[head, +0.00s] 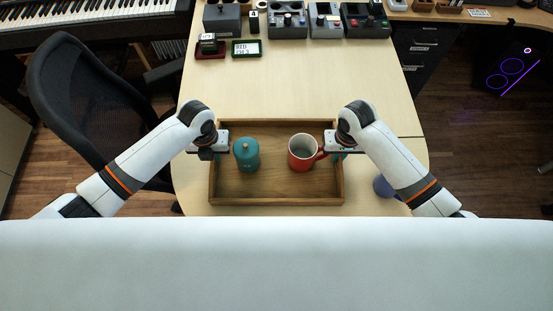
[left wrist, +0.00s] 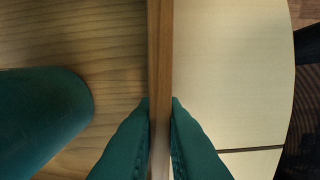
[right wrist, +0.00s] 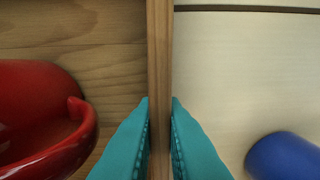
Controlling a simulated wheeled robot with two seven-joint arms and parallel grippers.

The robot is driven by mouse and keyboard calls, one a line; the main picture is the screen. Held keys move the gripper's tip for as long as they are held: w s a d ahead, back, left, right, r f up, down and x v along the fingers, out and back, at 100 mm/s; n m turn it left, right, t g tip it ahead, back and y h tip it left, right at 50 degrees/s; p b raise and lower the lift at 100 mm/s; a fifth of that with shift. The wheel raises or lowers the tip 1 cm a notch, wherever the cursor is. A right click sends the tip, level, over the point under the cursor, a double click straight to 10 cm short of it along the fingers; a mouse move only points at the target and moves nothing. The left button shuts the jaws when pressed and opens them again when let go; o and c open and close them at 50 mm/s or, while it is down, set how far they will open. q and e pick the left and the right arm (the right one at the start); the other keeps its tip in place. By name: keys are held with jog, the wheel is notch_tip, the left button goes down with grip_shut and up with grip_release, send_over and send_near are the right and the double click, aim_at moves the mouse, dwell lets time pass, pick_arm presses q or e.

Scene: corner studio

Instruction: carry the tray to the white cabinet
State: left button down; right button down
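The wooden tray (head: 276,201) lies on the pale table and holds a teal lidded canister (head: 246,155) on its left and a red mug (head: 301,153) on its right. My left gripper (head: 209,152) is at the tray's left wall; in the left wrist view its fingers (left wrist: 160,103) press on both sides of that wall (left wrist: 160,50). My right gripper (head: 337,152) is at the right wall; in the right wrist view its teal fingers (right wrist: 160,103) close on that wall (right wrist: 160,50). I cannot clearly identify the white cabinet.
A blue object (head: 384,187) stands on the table just right of the tray. Several devices (head: 288,20) line the table's far end. A black chair (head: 90,100) and a keyboard (head: 90,14) are at left. The table (head: 295,85) beyond the tray is clear.

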pick_arm(q)
jog(key=shift+r, duration=0.1)
pick_arm(e)
jog(key=shift+w+r, duration=0.1)
jog(key=shift+r, duration=0.05)
